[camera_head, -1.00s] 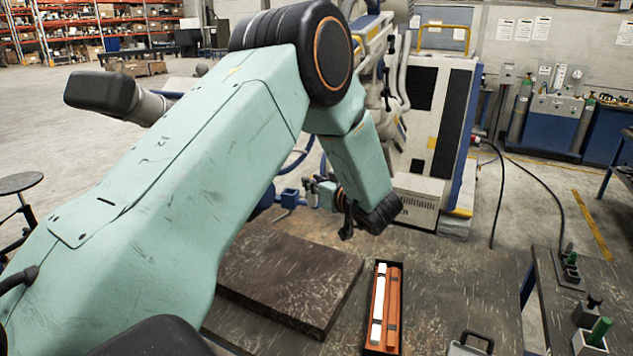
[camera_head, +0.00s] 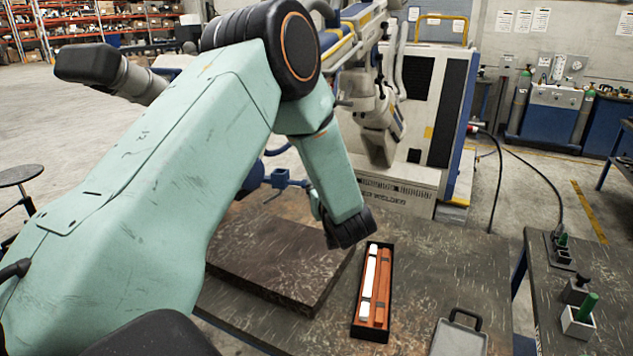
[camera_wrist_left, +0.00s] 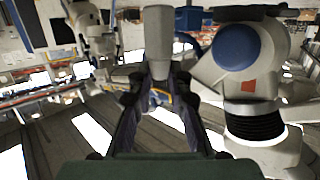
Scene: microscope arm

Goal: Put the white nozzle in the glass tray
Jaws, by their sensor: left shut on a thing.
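In the left wrist view, my left gripper (camera_wrist_left: 158,85) is shut on a pale grey, upright cylindrical piece (camera_wrist_left: 158,48), which looks like the white nozzle. It rises between the fingertips; its lower end is hard to make out. In the head view, my left arm comes in from the left and bends down over the table; its wrist hides the gripper and the nozzle. A grey tray (camera_head: 458,340) with a dark handle lies at the table's front right, partly cut off; I cannot tell whether it is glass. My right gripper is not in view.
A black open case (camera_head: 358,325) with an orange insert and a white bar lies right of my left wrist. A dark slab (camera_head: 270,262) lies under my arm. A large white machine (camera_head: 410,165) stands behind. A side table (camera_head: 600,270) at right holds small items.

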